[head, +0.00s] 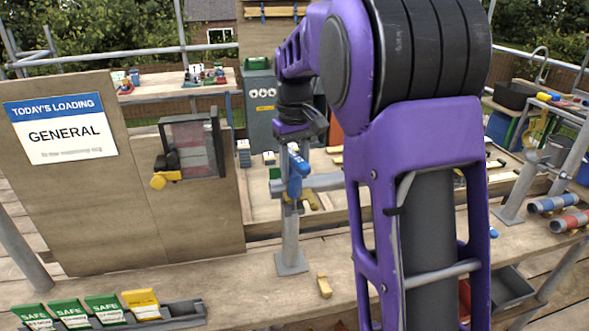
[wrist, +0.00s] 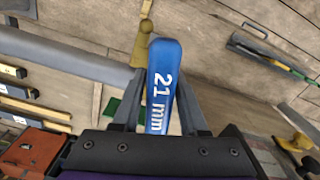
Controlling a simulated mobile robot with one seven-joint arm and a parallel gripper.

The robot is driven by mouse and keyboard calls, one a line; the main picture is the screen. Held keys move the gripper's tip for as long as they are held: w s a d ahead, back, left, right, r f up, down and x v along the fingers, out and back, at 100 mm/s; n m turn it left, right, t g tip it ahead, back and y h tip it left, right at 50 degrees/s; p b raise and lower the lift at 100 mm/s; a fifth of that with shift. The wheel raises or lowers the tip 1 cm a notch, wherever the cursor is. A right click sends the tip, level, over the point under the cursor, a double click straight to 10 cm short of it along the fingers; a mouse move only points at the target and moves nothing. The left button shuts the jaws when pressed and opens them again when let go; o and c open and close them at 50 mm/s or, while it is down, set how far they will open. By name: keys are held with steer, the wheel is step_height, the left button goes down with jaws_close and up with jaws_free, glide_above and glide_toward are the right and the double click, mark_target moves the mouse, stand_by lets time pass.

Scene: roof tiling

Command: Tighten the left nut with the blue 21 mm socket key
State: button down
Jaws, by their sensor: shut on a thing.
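The blue socket key (wrist: 163,75), marked "21 mm", lies between the two fingers of my gripper (wrist: 160,108) in the wrist view. My gripper is shut on it. In the head view the blue key (head: 295,178) is beside the upright grey post (head: 290,235), at the height of the horizontal grey tube (head: 322,182). My gripper (head: 291,150) is just above it there. The key covers the joint of post and tube, so I cannot make out the left nut or tell whether the socket sits on it.
A wooden board with a "General" loading sign (head: 66,128) stands at the left. A grey rack (head: 185,314) with green and yellow "SAFE" tags (head: 104,309) lies at the front left. A small wooden block (head: 324,285) is on the planks.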

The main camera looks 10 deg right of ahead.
mark_target(294, 155)
steer(key=shift+r, duration=0.1)
steer(key=shift+n, duration=0.4)
steer(key=shift+r, duration=2.95)
steer(key=shift+r+n, duration=0.4)
steer(key=shift+r, duration=0.15)
steer(key=shift+f, duration=0.2)
